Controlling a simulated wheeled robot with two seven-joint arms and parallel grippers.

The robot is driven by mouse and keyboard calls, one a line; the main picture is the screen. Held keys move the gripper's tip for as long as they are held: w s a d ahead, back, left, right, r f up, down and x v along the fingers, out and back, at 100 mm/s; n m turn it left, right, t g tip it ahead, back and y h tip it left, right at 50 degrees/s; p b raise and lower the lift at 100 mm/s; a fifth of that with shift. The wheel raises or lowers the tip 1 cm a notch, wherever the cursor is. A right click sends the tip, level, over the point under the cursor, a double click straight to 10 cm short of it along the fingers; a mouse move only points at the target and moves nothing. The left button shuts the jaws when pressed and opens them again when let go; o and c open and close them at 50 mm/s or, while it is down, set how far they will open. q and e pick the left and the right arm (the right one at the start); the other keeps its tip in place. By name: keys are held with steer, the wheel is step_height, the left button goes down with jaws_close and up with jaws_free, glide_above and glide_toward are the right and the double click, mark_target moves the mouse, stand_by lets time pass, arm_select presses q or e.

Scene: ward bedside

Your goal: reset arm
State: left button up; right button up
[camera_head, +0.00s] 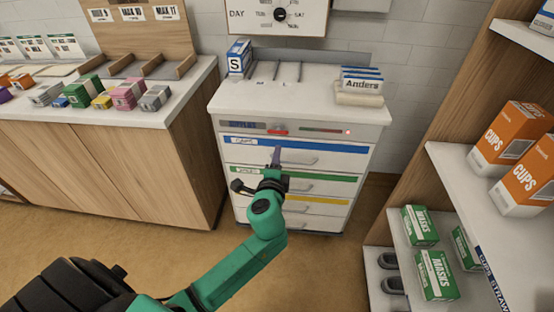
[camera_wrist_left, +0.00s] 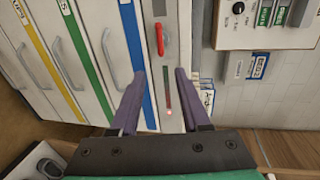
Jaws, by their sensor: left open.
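My left arm is green and reaches up from the bottom of the head view. My left gripper (camera_head: 276,156) has purple fingers and is in front of the top, blue-striped drawer of the white drawer cabinet (camera_head: 292,103). In the left wrist view the two fingers of the left gripper (camera_wrist_left: 159,78) are spread apart with nothing between them. Beyond them are the cabinet front with the blue stripe (camera_wrist_left: 132,50) and a red handle (camera_wrist_left: 160,40). I cannot tell whether the fingers touch the cabinet. My right gripper is not in view.
A wooden counter (camera_head: 110,170) with small coloured boxes stands at the left. A shelf (camera_head: 470,200) with orange cups boxes (camera_head: 508,135) and green masks boxes (camera_head: 435,275) stands at the right. Brown floor (camera_head: 320,265) is clear between them.

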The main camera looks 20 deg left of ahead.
arm_select(q)
steer(key=shift+s, duration=0.15)
stand_by(0.3)
steer(key=s+a+f+n+g+h, duration=0.1)
steer(key=s+f+n+g, duration=0.3)
steer(key=f, duration=0.8)
steer(key=s+a+f+m+g+h, duration=0.15)
steer(key=s+f, duration=0.35)
steer(key=f, duration=0.6)
steer(key=s+f+n+g+h, duration=0.1)
steer(key=s+f+n+g, duration=0.3)
steer(key=f, duration=0.8)
steer(key=s+f+n+g, duration=0.1)
steer(key=s+f, duration=0.3)
steer(key=s, duration=0.5)
steer(key=s+a+f+n+g+h, duration=0.1)
steer(key=s+f, duration=0.4)
steer(key=s, duration=0.5)
steer(key=s+f+n+g, duration=0.2)
steer(key=s+f, duration=0.3)
steer(key=s, duration=0.4)
steer(key=shift+s+a+n+p, duration=0.35)
steer(key=shift+n+p, duration=0.05)
steer(key=shift+n, duration=0.45)
steer(key=shift+g, duration=0.25)
